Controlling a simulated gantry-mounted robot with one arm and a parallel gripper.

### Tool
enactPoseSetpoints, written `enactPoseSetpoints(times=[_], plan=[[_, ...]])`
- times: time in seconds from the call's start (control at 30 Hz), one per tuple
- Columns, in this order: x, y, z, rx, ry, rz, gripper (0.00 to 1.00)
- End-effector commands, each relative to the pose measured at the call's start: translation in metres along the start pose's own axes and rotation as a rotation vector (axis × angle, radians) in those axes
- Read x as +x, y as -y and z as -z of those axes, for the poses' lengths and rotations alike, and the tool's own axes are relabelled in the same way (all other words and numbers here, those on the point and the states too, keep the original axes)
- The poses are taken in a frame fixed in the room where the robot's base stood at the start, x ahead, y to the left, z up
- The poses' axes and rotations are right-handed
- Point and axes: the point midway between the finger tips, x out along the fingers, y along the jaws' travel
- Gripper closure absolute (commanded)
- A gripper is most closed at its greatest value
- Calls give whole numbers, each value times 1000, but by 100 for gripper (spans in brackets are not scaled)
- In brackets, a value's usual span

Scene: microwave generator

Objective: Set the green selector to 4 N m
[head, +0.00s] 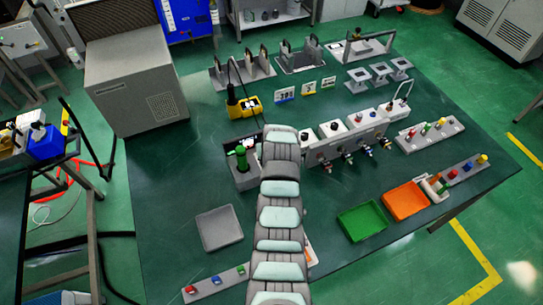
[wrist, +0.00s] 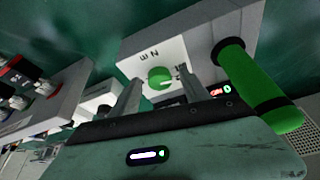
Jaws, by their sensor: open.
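The green selector (wrist: 159,77) is a round green knob with a pale pointer line, on a white panel (wrist: 140,60) marked "N m" in the wrist view. The pointer lies roughly sideways, toward the right; I cannot read a 4. My gripper (wrist: 158,84) is open, with one finger to each side of the knob in the picture. I cannot tell whether either finger touches it. A thick green handle (wrist: 258,92) stands right of the panel; it shows in the head view as the green upright tool (head: 241,158). My arm hides the gripper and selector in the head view.
A yellow device (head: 244,107) stands behind the green tool. White boxes with knobs (head: 345,135) are to the right.

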Motion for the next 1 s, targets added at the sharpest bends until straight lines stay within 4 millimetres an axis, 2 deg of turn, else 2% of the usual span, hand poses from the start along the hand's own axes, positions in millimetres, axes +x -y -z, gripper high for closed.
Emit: enactPoseSetpoints(times=[0.3,0.9,1.0], plan=[[1,0,0,0,-1,0,46],[1,0,1,0,-2,-1,95],[1,0,1,0,-2,-1,100]])
